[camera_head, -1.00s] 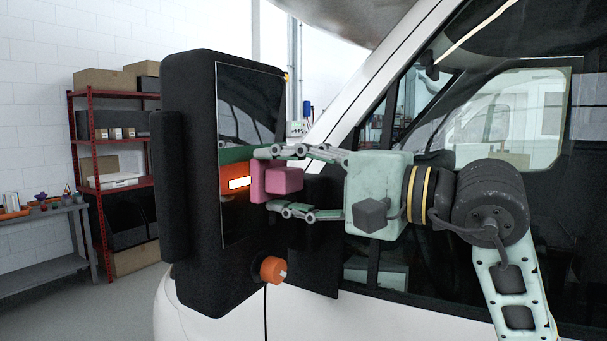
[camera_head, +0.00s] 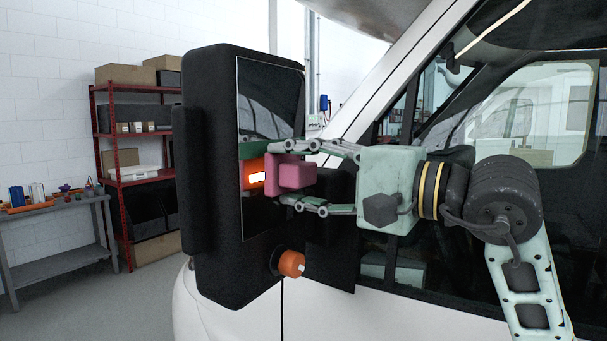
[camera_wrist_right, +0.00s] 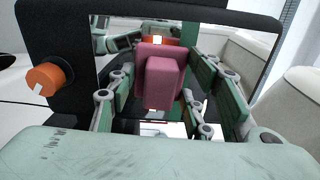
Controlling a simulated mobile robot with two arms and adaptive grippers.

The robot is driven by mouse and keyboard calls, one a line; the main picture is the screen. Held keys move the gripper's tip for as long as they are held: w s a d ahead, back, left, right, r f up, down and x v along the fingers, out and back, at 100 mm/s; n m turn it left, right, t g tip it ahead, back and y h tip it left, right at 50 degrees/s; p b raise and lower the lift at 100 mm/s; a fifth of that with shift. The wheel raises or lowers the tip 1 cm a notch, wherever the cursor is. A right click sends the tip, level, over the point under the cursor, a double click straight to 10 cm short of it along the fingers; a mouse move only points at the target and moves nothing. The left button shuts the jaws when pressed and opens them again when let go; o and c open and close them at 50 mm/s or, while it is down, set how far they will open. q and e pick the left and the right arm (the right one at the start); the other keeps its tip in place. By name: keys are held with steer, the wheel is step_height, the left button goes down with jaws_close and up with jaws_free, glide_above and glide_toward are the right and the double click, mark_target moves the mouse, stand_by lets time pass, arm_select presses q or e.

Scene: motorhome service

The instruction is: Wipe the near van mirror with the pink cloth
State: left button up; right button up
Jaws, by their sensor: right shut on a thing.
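The near van mirror has a tall black housing (camera_head: 205,190) and a glass (camera_head: 270,95) facing right, toward the van. The pink cloth (camera_head: 296,176) is a block with a wider flat pad on its glass side. My right gripper (camera_head: 292,175) is shut on it, one finger above and one below. The pad is at the middle height of the glass, against it or very close; I cannot tell contact for sure. In the right wrist view the cloth (camera_wrist_right: 162,80) sits between the fingers before the glass (camera_wrist_right: 235,35), which reflects the gripper. My left gripper is not in view.
An orange knob (camera_head: 291,263) sticks out at the mirror's lower part. The van's door and window (camera_head: 540,120) are close behind my right arm. A red shelf with boxes (camera_head: 135,180) and a grey workbench (camera_head: 60,235) stand far left, with clear floor before them.

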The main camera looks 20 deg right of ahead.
steer(key=shift+x, duration=1.05)
steer(key=shift+d, duration=0.1)
steer(key=shift+w+d, duration=0.6)
steer(key=shift+d, duration=0.15)
steer(key=shift+w+d, duration=0.6)
steer(key=shift+d, duration=0.25)
steer(key=shift+a, duration=0.15)
steer(key=shift+s+a+b, duration=0.2)
steer(key=shift+s+a, duration=0.4)
steer(key=shift+a, duration=0.2)
steer(key=shift+s+a+b, duration=0.2)
steer(key=shift+s+a, duration=0.4)
steer(key=shift+a, duration=0.15)
